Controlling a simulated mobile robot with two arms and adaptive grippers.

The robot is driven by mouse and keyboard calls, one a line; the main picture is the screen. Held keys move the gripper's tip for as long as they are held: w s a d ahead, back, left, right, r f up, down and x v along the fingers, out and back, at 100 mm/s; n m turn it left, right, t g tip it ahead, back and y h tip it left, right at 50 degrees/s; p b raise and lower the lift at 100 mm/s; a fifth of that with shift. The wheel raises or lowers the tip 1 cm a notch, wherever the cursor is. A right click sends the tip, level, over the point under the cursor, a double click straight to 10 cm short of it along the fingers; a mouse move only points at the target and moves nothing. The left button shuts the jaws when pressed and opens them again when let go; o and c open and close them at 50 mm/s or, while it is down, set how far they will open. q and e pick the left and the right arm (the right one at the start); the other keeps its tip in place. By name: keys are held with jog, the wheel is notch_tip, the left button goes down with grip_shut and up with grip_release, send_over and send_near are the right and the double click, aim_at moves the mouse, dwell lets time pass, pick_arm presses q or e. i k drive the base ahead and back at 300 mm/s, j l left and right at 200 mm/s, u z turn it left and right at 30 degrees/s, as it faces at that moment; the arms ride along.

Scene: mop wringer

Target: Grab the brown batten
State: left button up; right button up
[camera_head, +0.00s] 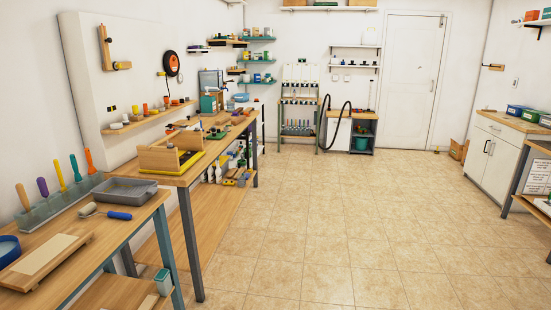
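I cannot single out a brown batten for sure at this distance. Small brown wooden pieces (241,118) lie near the far end of the long workbench (190,176) on the left, too small to tell apart. A wooden board (45,259) with a pale strip lies on the nearest bench at the lower left. Neither of my grippers is in view.
A grey tray (122,191), a blue-handled roller (107,212) and a rack of colourful handles (60,194) are on the near bench. A wooden box (172,156) stands on the second bench. White cabinets (493,158) line the right. The tiled floor (350,230) between is clear.

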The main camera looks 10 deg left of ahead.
aim_at(236, 122)
jog(key=i, duration=1.9)
jog(key=i+u, duration=0.25)
jog(key=i, duration=0.3)
jog(key=i+u, duration=0.25)
jog(key=i, duration=0.3)
jog(key=i+l+u, duration=0.25)
jog(key=i, duration=0.3)
jog(key=i+l+u, duration=0.25)
jog(key=i, duration=0.3)
